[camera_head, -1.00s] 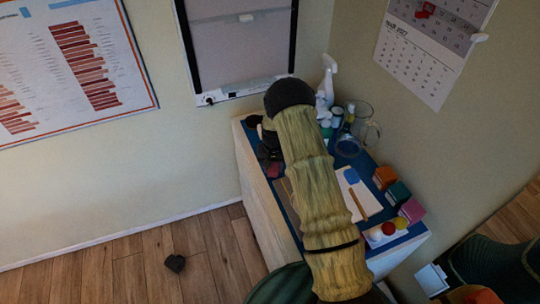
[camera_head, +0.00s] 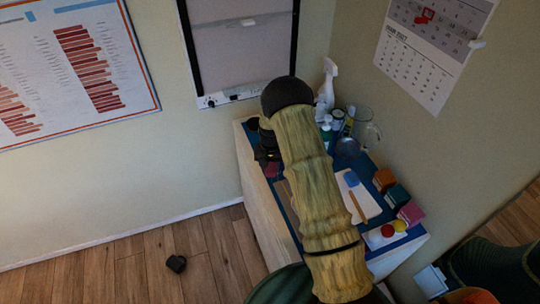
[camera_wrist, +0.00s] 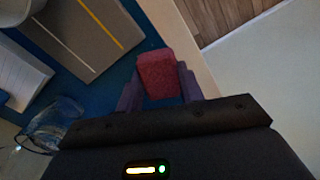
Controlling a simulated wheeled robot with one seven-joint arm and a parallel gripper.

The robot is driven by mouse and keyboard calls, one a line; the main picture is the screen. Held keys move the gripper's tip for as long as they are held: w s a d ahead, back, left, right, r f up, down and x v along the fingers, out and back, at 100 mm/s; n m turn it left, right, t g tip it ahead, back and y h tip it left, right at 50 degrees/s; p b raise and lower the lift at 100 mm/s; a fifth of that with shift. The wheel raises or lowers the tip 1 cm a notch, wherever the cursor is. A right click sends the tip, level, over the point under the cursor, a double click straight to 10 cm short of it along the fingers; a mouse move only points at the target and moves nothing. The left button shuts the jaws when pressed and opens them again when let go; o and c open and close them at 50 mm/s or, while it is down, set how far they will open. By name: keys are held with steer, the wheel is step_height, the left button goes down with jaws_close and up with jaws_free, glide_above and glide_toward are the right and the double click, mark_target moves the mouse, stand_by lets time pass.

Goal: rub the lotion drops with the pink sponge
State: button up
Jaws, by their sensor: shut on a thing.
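The pink sponge (camera_wrist: 155,72), a reddish-pink block, is held between the two fingers of my gripper (camera_wrist: 158,88) in the wrist view. It is over or on the blue mat (camera_wrist: 122,75), close to the table's pale edge; I cannot tell whether it touches. In the head view my gripper (camera_head: 267,152) is at the table's left side, partly behind my arm, and a bit of the sponge (camera_head: 271,171) shows below it. I cannot make out lotion drops. A grey-brown board (camera_wrist: 75,35) with a yellow and a white stripe lies beside the sponge.
A glass jug (camera_wrist: 50,122) stands near my gripper. At the table's right are a white tray (camera_head: 371,207) with a wooden stick, an orange block (camera_head: 384,178), a teal block (camera_head: 397,195) and a pink block (camera_head: 411,213). A white spray bottle (camera_head: 326,92) stands at the back.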

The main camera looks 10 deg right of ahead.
mark_target(271, 167)
steer(key=shift+r+p, duration=1.25)
steer(key=shift+r, duration=1.4)
steer(key=shift+w, duration=0.1)
steer(key=shift+w, duration=0.1)
steer(key=shift+a, duration=0.15)
steer(key=shift+d+f+b, duration=0.15)
steer(key=shift+d+b, duration=0.15)
steer(key=shift+s+a, duration=0.15)
steer(key=shift+s, duration=0.05)
